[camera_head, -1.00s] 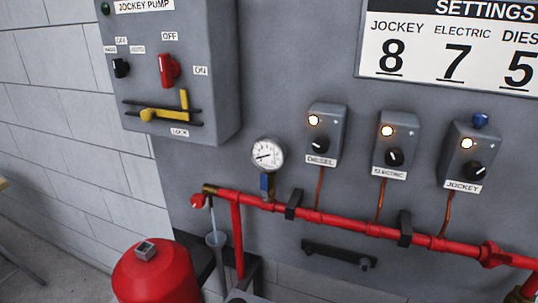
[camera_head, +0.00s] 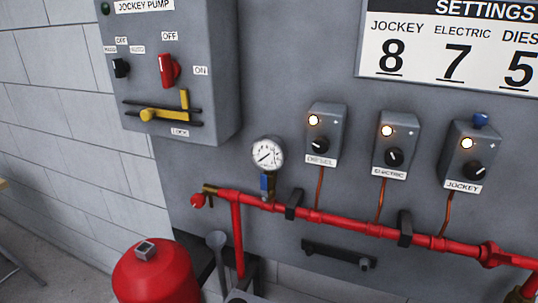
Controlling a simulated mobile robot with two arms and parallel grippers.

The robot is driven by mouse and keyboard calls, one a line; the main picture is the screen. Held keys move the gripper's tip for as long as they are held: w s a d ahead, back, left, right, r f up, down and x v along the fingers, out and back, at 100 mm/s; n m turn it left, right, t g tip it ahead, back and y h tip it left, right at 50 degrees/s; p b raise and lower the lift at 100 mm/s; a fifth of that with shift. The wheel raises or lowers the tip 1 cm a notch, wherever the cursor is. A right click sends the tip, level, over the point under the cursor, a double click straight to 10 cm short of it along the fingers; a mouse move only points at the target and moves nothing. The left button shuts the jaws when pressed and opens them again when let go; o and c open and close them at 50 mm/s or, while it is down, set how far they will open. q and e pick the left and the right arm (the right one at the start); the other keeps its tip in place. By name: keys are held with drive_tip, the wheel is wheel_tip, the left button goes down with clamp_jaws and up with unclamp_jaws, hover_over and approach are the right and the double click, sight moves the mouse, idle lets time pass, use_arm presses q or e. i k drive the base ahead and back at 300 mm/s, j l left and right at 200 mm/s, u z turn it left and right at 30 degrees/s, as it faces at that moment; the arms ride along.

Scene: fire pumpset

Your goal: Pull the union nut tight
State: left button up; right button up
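No part clearly identifiable as a loose union nut shows. A red pipe (camera_head: 345,222) runs along the grey wall panel, sloping down to the right. A wider red fitting (camera_head: 491,254) sits on the pipe at the right; it may be the union, but I cannot tell whether it is tight. At the pipe's left end is a brass piece (camera_head: 210,190) with a red knob (camera_head: 197,201) beside it. A round pressure gauge (camera_head: 268,153) stands above the pipe on a blue-handled valve (camera_head: 267,184). Neither of my grippers is in view.
Three grey switch boxes, DIESEL (camera_head: 325,134), ELECTRIC (camera_head: 395,144) and JOCKEY (camera_head: 471,157), have lit lamps. A jockey pump cabinet (camera_head: 190,60) juts out upper left. A black bracket (camera_head: 338,253) sits below the pipe.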

sight(493, 256)
drive_tip(key=k+z, duration=0.25)
drive_tip(key=z, duration=0.15)
drive_tip(key=k+z, duration=0.2)
drive_tip(key=z, duration=0.2)
drive_tip(key=k+l+z, duration=0.2)
drive_tip(key=z, duration=0.15)
